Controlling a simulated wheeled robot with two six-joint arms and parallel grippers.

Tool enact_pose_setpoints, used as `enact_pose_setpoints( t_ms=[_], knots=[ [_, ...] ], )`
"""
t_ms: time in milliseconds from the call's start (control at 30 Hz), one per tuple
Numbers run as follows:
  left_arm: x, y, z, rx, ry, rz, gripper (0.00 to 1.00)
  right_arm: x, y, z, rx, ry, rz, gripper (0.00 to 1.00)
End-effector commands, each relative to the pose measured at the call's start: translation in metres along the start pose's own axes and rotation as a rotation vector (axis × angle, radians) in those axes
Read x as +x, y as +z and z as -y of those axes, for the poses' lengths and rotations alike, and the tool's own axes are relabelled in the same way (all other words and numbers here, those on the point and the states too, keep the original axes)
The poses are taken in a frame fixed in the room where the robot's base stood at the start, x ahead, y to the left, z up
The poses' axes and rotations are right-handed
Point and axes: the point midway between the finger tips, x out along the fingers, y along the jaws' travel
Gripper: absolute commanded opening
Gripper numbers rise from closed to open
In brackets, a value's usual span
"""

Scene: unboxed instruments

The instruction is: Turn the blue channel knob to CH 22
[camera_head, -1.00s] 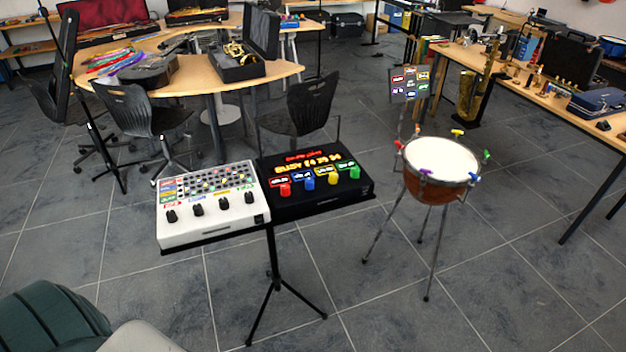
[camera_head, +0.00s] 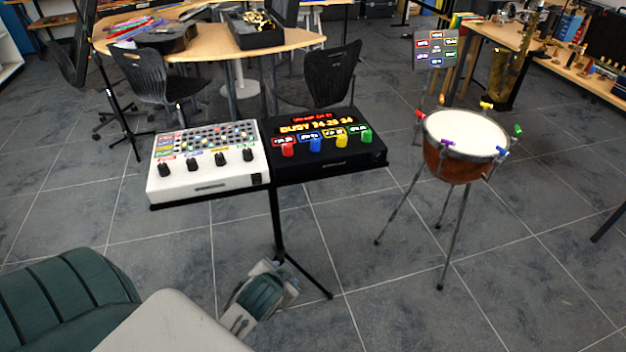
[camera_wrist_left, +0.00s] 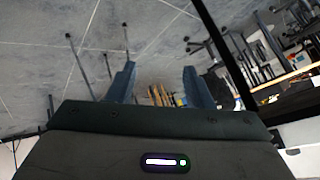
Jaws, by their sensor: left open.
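The blue channel knob (camera_head: 315,145) sits on the black box (camera_head: 345,168), between a red knob (camera_head: 288,149) and a yellow knob (camera_head: 341,141). A green knob (camera_head: 366,136) is at the right end. The lit yellow display (camera_head: 315,126) above shows BUSY and some numbers, too small to read surely. My left gripper (camera_wrist_left: 160,84) is open and empty in the left wrist view, its two fingers apart. In the head view my left arm comes in low, its far end below and in front of the boxes, well apart from the blue knob. My right gripper is not in view.
A white mixer box (camera_head: 210,180) with black knobs stands just left of the black box on the same stand (camera_head: 277,220). A drum (camera_head: 460,150) on legs stands to the right. A chair (camera_head: 325,80) and a wooden table are behind. Floor in front is mostly clear.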

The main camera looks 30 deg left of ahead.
Motion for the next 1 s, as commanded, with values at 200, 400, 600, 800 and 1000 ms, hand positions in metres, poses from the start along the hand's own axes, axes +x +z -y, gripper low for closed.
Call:
enact_pose_setpoints(
  t_ms=[200, 400, 600, 800, 1000],
  knots=[
    [-0.019, -0.126, 0.073, 0.206, -0.31, -0.41, 0.46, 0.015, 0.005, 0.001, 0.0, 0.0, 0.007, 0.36],
    [-0.059, -0.237, 0.112, 0.503, -0.618, -0.779, 0.46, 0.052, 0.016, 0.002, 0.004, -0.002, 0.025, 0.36],
    [-0.104, -0.331, 0.11, 0.957, -0.922, -1.119, 0.46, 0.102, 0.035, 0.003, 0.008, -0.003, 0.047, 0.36],
    [-0.115, -0.384, 0.082, 1.51, -1.111, -1.347, 0.46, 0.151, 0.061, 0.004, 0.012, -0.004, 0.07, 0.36],
    [-0.084, -0.4, 0.071, 2.137, -1.113, -1.439, 0.46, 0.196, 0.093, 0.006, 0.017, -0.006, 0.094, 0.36]
  ],
)
